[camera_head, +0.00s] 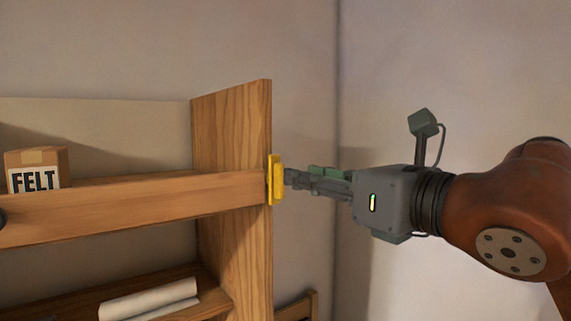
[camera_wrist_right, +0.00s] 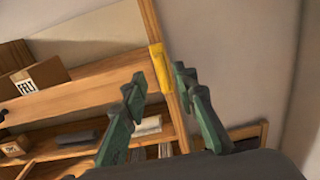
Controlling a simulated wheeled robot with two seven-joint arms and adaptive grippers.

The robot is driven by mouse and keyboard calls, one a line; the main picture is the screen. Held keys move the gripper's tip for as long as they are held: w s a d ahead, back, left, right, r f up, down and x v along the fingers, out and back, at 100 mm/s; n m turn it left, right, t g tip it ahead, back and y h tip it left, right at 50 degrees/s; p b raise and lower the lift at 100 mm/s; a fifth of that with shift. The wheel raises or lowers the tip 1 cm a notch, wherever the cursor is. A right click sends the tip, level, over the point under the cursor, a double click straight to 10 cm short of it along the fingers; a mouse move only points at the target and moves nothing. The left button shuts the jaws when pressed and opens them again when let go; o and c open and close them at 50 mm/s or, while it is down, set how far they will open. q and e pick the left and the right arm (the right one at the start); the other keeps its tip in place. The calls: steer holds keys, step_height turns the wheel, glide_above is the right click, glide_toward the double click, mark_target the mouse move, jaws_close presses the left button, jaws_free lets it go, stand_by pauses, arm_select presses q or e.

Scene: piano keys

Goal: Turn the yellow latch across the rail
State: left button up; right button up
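The yellow latch (camera_head: 276,180) stands upright at the right end of the wooden rail (camera_head: 130,208), on the front edge of the shelf's side panel. My right gripper (camera_head: 290,178) comes in from the right with its fingertips close beside the latch. In the right wrist view the fingers of my right gripper (camera_wrist_right: 159,78) are apart, with the latch (camera_wrist_right: 158,66) showing in the gap between them. I cannot tell whether a finger touches it. The rail (camera_wrist_right: 90,84) runs left from the latch in that view. My left gripper is not in view.
A box marked FELT (camera_head: 36,168) sits behind the rail at the left. A white roll (camera_head: 150,299) lies on the lower shelf. The wooden side panel (camera_head: 232,130) rises behind the latch. A wall (camera_head: 430,60) stands behind my right arm.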

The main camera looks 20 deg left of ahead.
mark_target(282, 170)
steer(key=p+x, duration=0.2)
steer(key=x, duration=0.3)
steer(key=shift+w+a+r, duration=0.1)
steer(key=shift+a, duration=0.1)
steer(key=shift+w+a+p, duration=0.3)
steer(key=shift+w+p, duration=0.05)
jaws_close()
